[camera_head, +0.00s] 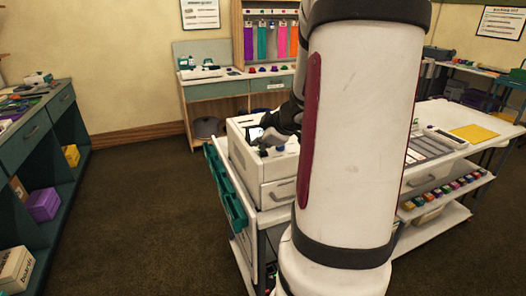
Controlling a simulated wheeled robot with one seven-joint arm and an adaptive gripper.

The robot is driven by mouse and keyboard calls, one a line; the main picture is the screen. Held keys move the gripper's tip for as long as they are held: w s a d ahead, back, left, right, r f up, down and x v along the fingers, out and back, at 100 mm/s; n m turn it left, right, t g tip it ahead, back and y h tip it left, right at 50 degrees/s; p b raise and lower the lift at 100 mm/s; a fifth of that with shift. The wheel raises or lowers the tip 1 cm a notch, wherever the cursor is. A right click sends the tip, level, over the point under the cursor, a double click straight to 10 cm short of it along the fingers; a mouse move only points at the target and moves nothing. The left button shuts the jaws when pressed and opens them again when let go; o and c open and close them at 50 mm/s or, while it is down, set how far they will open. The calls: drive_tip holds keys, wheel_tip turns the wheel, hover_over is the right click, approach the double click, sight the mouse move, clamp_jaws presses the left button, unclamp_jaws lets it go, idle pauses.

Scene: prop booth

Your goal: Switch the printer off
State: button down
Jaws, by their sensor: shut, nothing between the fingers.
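A white boxy machine that looks like the printer (245,155) stands on a cart, left of my arm. Its upper face has a dark screen-like patch and several small dark, green and blue parts, too small to tell apart. I cannot tell which of them is the power switch. My dark gripper (267,138) is shut and empty, low over this upper face. I cannot tell whether its fingertips touch any of the parts. My arm hides the machine's right side.
A teal tray (232,205) hangs on the cart's left side. A white worktop with a yellow sheet (474,133) lies right of my arm, above a shelf of coloured blocks (445,190). A teal cabinet (35,140) stands left. The floor between is clear.

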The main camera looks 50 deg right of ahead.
sight(262, 152)
drive_tip(key=shift+f, duration=0.15)
idle(0.5)
drive_tip(key=shift+f, duration=0.3)
drive_tip(key=shift+r+p, duration=0.1)
drive_tip(key=shift+p, duration=0.2)
drive_tip(key=shift+r+p, duration=0.25)
drive_tip(key=shift+p, duration=0.1)
idle(0.3)
wheel_tip(262, 152, up, 6)
drive_tip(key=p, duration=0.6)
drive_tip(key=shift+s+f+p, duration=0.1)
drive_tip(key=shift+f+p, duration=0.15)
drive_tip(key=shift+p, duration=0.05)
drive_tip(key=shift+r+p, duration=0.3)
drive_tip(key=shift+p, duration=0.1)
